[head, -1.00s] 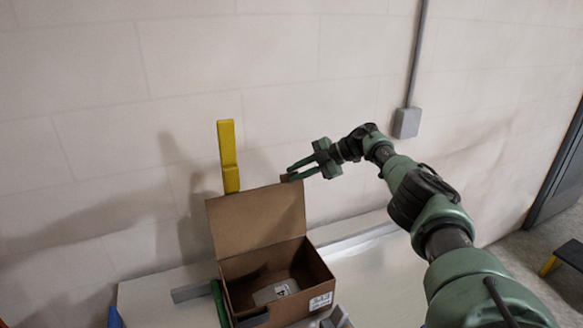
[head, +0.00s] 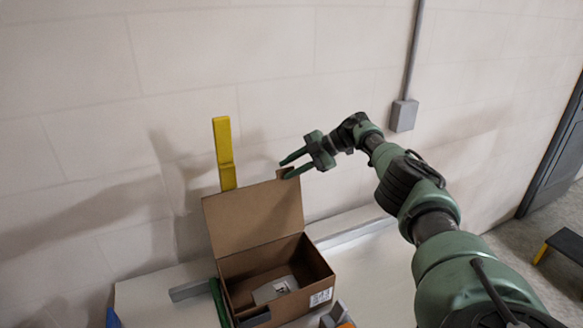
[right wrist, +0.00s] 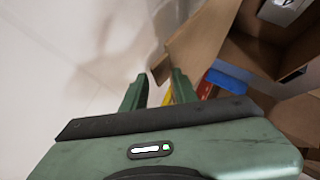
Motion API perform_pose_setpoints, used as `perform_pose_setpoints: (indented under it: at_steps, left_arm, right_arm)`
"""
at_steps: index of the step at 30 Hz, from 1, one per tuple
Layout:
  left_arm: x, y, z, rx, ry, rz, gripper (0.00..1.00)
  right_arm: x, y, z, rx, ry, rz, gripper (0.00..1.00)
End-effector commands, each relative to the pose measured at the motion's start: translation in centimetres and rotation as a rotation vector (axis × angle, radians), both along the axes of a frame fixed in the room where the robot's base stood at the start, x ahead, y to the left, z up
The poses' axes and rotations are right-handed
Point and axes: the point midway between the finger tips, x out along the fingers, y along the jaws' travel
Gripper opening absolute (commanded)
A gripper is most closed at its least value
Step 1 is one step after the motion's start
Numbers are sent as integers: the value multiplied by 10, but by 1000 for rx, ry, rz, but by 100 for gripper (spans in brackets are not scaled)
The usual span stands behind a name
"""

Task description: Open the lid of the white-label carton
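The brown carton (head: 232,292) stands on the white surface with a white label (head: 320,298) on its front right. Its lid (head: 255,220) stands raised at the back, so the carton is open. A grey piece with a small label (head: 275,290) lies inside. My right gripper (head: 284,170) is open at the lid's top right corner, by a small brown tab. In the right wrist view its fingers (right wrist: 158,88) are apart, with the lid (right wrist: 205,40) just beyond them. I cannot tell whether they touch it. My left gripper is not in view.
A yellow upright piece (head: 224,155) stands behind the lid, near the wall. A grey bar (head: 188,290) and a green strip (head: 217,300) lie left of the carton. A grey wall box (head: 403,115) is behind my right arm.

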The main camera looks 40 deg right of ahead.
Motion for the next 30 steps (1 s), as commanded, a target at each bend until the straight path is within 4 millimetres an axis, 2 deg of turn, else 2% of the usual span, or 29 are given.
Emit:
perform_pose_setpoints:
  at_steps: [12, 24, 30]
  left_arm:
    - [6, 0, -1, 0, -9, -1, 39]
    - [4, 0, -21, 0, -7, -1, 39]
    - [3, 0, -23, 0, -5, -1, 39]
  right_arm:
    - [-3, -4, 2, 0, -1, -3, 27]
    - [-38, -38, 36, -1, -3, -5, 27]
    - [-46, -45, 44, 0, -1, -2, 27]
